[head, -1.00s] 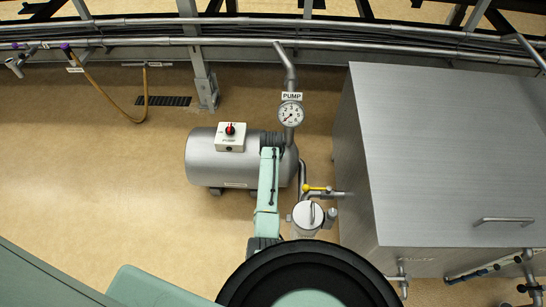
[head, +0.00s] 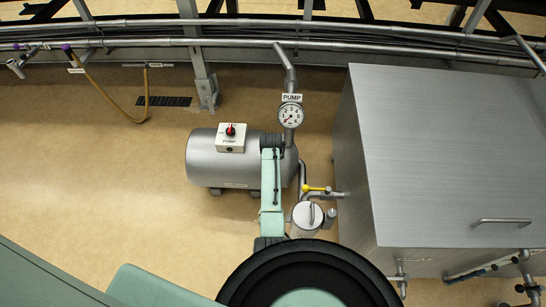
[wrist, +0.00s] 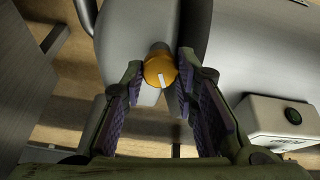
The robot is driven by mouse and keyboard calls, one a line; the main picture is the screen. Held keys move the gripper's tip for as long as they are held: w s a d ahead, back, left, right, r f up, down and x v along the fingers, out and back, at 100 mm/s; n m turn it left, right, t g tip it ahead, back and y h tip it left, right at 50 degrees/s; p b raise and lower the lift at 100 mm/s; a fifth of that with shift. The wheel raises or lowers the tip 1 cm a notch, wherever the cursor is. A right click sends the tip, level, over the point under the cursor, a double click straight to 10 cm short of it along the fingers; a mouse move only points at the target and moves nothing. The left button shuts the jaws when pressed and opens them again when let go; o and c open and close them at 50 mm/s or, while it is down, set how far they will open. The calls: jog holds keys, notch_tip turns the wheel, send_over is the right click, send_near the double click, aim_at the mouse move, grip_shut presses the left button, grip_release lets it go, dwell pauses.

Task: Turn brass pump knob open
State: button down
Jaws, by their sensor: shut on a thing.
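The brass knob (wrist: 159,66) shows in the wrist view as a round orange-gold cap with a white mark on its face. The mark points nearly down the picture, slightly tilted. My gripper (wrist: 160,72) has one finger on each side of the knob and is shut on it. The knob sits against the grey pump body (wrist: 120,28). In the head view the pump (head: 210,168) is a steel cylinder lying on the floor; my arm covers its right part, and the knob and my gripper are not visible there.
A white switch box (head: 230,140) with a red knob sits on the pump; it also shows in the wrist view (wrist: 265,125). A pressure gauge (head: 290,115) stands behind. A yellow-handled valve (head: 316,188), a filter pot (head: 306,218) and a large steel cabinet (head: 450,150) are at right.

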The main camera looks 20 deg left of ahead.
jog(key=n+p, duration=0.1)
jog(key=n, duration=0.5)
jog(key=n+p, duration=0.1)
jog(key=n, duration=0.5)
jog(key=shift+s+a+n, duration=0.1)
jog(key=shift+n, duration=0.3)
dwell(0.3)
jog(key=c, duration=1.3)
grip_release()
jog(key=v, duration=1.2)
jog(key=shift+s, duration=0.1)
